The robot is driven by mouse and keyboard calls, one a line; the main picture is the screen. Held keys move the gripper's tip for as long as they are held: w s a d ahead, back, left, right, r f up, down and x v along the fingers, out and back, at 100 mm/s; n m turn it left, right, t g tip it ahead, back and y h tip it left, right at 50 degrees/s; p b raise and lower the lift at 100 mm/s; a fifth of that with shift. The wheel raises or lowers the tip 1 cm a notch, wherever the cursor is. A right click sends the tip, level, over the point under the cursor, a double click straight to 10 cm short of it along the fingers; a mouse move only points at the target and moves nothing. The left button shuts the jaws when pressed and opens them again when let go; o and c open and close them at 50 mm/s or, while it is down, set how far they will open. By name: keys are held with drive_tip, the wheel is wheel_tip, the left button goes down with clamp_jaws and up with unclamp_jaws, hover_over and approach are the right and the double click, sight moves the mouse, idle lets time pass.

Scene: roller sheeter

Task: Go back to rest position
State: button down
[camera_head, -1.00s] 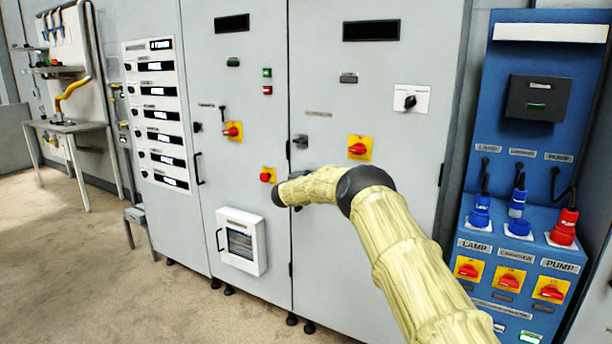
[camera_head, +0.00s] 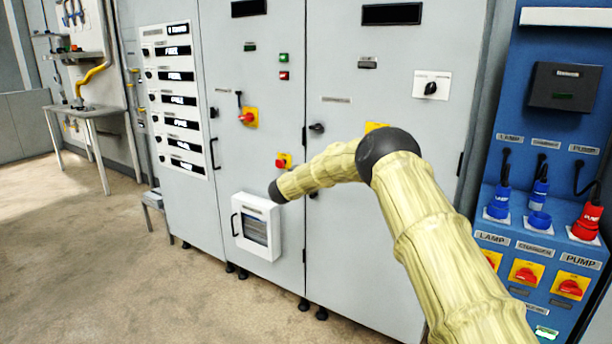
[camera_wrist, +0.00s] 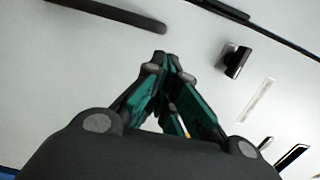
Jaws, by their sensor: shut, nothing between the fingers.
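My arm, wrapped in a pale yellow cover with black joints, reaches in from the lower right in the head view, in front of the grey control cabinet (camera_head: 365,230). My gripper cannot be made out in the head view; it seems hidden behind the arm's far end. In the wrist view my gripper (camera_wrist: 165,62) shows dark fingers with green pads, shut with the tips together and nothing between them. Behind it is a pale grey panel with a dark handle (camera_wrist: 110,13) and a small black knob (camera_wrist: 235,60).
A blue panel (camera_head: 515,255) with lamp and pump plugs and red switches stands at right. A white breaker box (camera_head: 257,228) is low on the cabinet, close to the arm's far end. A grey table (camera_head: 85,113) stands at far left. The floor (camera_head: 90,270) at lower left is clear.

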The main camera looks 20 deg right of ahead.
drive_tip(key=v, duration=0.5)
drive_tip(key=shift+s+a, duration=0.1)
drive_tip(key=shift+s, duration=0.1)
drive_tip(key=s+a+f+n+y+p, duration=0.1)
drive_tip(key=s+a+f+n+y, duration=0.35)
drive_tip(key=f, duration=0.55)
drive_tip(key=s+a+f+n+y+p, duration=0.1)
drive_tip(key=s+a+f+n, duration=0.35)
drive_tip(key=s+f, duration=0.35)
drive_tip(key=s+a+f+n+y+p, duration=0.1)
drive_tip(key=s+a+f+n+y, duration=0.3)
drive_tip(key=f, duration=0.7)
drive_tip(key=s+a+f+n+g+y+p, duration=0.1)
drive_tip(key=s+a+f+n, duration=0.1)
drive_tip(key=s+f, duration=0.3)
drive_tip(key=s+a+f+n+g+p, duration=0.1)
drive_tip(key=s+f+n, duration=0.2)
drive_tip(key=s, duration=0.4)
drive_tip(key=s+a+f+n+g+y, duration=0.1)
drive_tip(key=s+f+n+g, duration=0.3)
drive_tip(key=s, duration=0.9)
drive_tip(key=s+n+g+y+p, duration=0.2)
drive_tip(key=s+n+g, duration=0.3)
drive_tip(key=s, duration=3)
drive_tip(key=shift+s+r+g+p, duration=0.4)
drive_tip(key=shift+g+p, duration=0.2)
drive_tip(key=shift+p, duration=0.2)
